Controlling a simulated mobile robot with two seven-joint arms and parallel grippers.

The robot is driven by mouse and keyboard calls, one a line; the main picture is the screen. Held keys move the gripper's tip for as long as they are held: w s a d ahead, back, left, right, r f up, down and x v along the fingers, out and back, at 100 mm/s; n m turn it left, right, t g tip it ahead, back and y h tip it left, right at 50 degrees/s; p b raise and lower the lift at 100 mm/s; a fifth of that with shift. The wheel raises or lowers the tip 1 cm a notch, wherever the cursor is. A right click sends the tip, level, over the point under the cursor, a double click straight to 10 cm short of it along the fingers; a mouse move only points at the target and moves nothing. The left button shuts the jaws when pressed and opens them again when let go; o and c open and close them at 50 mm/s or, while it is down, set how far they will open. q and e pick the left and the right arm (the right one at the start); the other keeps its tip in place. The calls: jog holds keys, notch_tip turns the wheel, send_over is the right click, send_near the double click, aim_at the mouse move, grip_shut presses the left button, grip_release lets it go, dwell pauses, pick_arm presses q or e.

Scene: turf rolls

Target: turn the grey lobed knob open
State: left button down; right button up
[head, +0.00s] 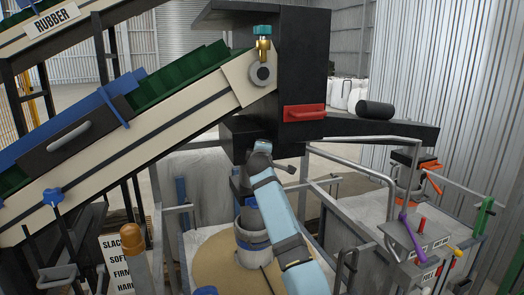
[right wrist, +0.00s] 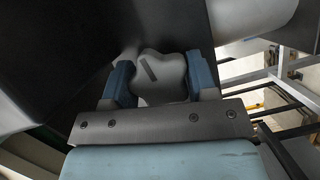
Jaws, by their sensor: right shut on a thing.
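The grey lobed knob (right wrist: 158,82) shows in the right wrist view, with a short dark slanted bar on its face. It is mounted on a dark housing. My right gripper (right wrist: 161,85) is shut on it, one blue finger on each side. In the head view my right arm rises from the bottom middle, and its gripper (head: 262,150) is at the underside of the black box (head: 303,65). The knob cannot be made out there; the gripper seems to cover it. My left gripper is not in view.
A cream conveyor (head: 130,120) slopes up from the left to the black box. A red handle (head: 304,112) and a brass tap with a teal top (head: 263,42) are close above my right gripper. Metal rails (head: 350,165) and a lever panel (head: 415,240) stand at the right.

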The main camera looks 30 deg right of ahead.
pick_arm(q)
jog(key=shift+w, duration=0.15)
pick_arm(e)
jog(key=o, duration=0.8)
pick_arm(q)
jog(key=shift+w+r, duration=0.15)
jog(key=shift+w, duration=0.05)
pick_arm(e)
jog(key=shift+o, duration=0.6)
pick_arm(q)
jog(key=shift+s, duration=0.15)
pick_arm(e)
jog(key=shift+r, duration=0.1)
